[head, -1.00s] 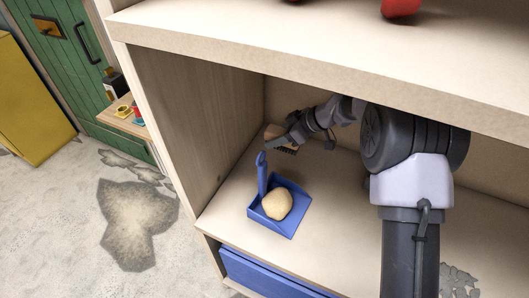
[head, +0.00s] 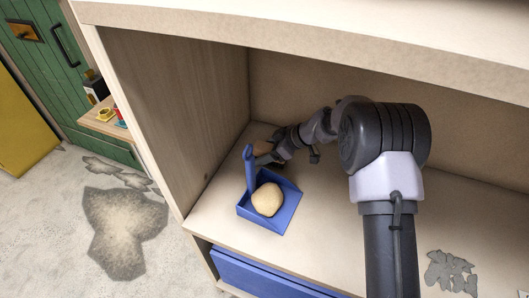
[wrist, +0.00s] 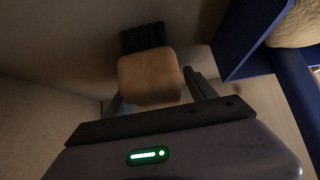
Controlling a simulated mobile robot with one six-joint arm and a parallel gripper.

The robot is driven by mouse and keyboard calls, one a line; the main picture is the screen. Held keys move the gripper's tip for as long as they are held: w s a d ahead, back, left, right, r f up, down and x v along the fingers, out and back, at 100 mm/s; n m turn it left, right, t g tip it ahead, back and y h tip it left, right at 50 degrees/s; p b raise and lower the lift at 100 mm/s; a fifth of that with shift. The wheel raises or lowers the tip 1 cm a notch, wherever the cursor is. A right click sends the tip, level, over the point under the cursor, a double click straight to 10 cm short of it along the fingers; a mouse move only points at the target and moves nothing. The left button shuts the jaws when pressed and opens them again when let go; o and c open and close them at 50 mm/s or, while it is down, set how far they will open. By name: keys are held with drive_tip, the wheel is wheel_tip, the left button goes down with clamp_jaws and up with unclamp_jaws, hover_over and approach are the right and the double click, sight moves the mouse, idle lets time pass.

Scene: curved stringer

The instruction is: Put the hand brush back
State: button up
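The hand brush is a light wooden block (wrist: 150,78) with black bristles (wrist: 143,38). In the head view it (head: 263,147) is at the back left of the cabinet compartment, behind the blue dustpan (head: 284,223). My gripper (head: 277,153) reaches in from the right and is shut on the hand brush. In the wrist view the wooden block sits between the two fingers of my gripper (wrist: 155,85). The brush looks low, near the shelf floor; I cannot tell whether it touches. Its bristles are mostly hidden in the head view.
The dustpan's upright handle (head: 250,170) stands close in front of the brush, and a round tan lump (head: 267,199) lies in the pan. The left wall (head: 180,110) and the upper board (head: 300,38) bound the compartment.

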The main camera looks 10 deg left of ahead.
drive_tip(key=shift+r+p, duration=0.2)
drive_tip(key=shift+p, duration=0.1)
drive_tip(key=v, duration=1.2)
drive_tip(key=shift+s+f, duration=0.1)
